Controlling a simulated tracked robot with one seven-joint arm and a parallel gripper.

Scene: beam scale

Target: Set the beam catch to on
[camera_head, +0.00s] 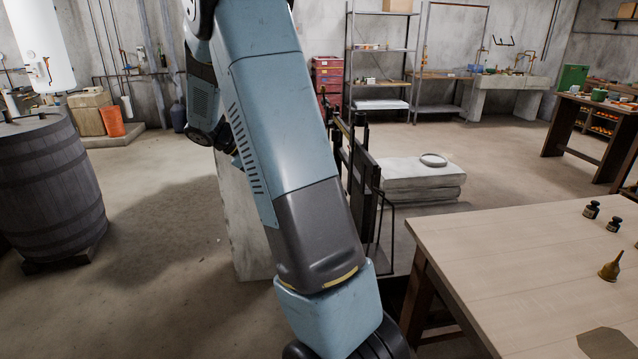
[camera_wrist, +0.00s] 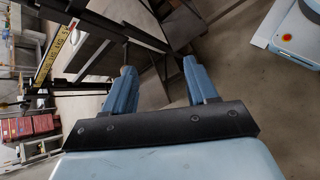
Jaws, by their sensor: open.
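The beam scale (camera_head: 362,185), a dark metal frame, stands behind my arm in the head view, which hides much of it. In the wrist view its beam (camera_wrist: 52,55), with a yellow marked strip, runs at the upper left among dark bars. I cannot make out the beam catch or its setting. A small tan tip shows at the end of the left finger; I cannot tell what it belongs to. My gripper (camera_wrist: 160,74) is open, its two blue fingers apart near the dark bars, with nothing visibly held. The head view does not show the fingers.
A wooden table (camera_head: 480,250) with small dark weights (camera_head: 591,209) and a brass funnel (camera_head: 610,267) stands at right. Pale stacked slabs or sacks (camera_head: 415,183) lie behind the scale. A barrel (camera_head: 50,185) stands at left. The floor between barrel and arm is clear.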

